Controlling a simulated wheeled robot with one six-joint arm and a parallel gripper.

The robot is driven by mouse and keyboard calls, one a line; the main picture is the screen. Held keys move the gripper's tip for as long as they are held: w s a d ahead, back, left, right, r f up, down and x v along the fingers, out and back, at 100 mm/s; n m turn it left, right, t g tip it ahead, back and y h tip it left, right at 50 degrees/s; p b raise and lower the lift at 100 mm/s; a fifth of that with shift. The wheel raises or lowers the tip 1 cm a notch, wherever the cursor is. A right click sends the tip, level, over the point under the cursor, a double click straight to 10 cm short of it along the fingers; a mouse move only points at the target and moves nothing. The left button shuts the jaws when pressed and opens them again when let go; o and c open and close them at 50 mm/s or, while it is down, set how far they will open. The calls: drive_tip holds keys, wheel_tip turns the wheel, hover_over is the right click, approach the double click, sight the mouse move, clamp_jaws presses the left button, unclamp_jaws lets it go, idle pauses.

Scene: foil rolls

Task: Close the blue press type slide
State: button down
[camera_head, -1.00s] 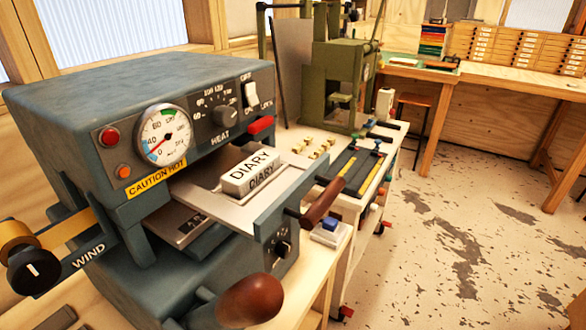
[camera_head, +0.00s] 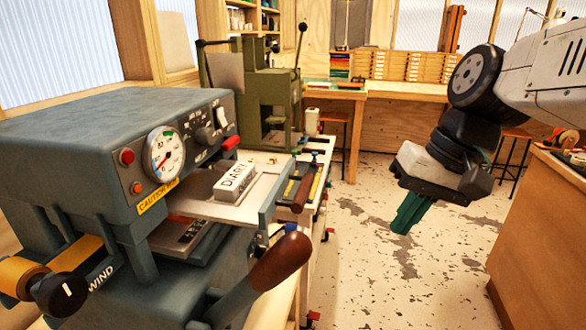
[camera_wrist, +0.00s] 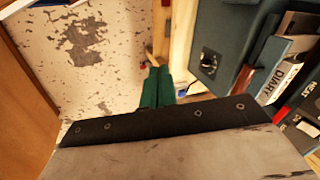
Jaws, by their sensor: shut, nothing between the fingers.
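The blue-grey press (camera_head: 70,140) stands at the left in the head view. Its slide (camera_head: 180,207) is pulled out to the right, with a flat front plate (camera_head: 274,195) and a brown handle (camera_head: 302,188). A grey block marked DIARY (camera_head: 236,180) lies on the slide. My gripper (camera_head: 400,229) has green fingers and hangs over the floor, to the right of the slide and clear of it. The fingers are together and empty. In the wrist view my gripper (camera_wrist: 157,92) points past the press, and the DIARY block (camera_wrist: 284,88) shows at the right.
A large brown lever knob (camera_head: 281,260) sticks out at the press front. A green press (camera_head: 262,90) and a white trolley (camera_head: 308,275) stand behind and beside it. A wooden cabinet (camera_head: 540,240) is at the right. The speckled floor (camera_head: 365,260) between is open.

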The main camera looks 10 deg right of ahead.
drive_tip(key=w+r+m+t+y, duration=0.1)
drive_tip(key=w+r+y, duration=0.2)
drive_tip(key=w, duration=0.5)
drive_tip(key=w+r+m+t+y, duration=0.1)
drive_tip(key=w+r+m+y, duration=0.1)
drive_tip(key=w, duration=0.6)
drive_tip(key=w+a+f, duration=0.5)
drive_tip(key=a+f, duration=0.1)
drive_tip(key=a, duration=0.4)
drive_tip(key=shift+a, duration=0.2)
drive_tip(key=shift+w+f, duration=0.1)
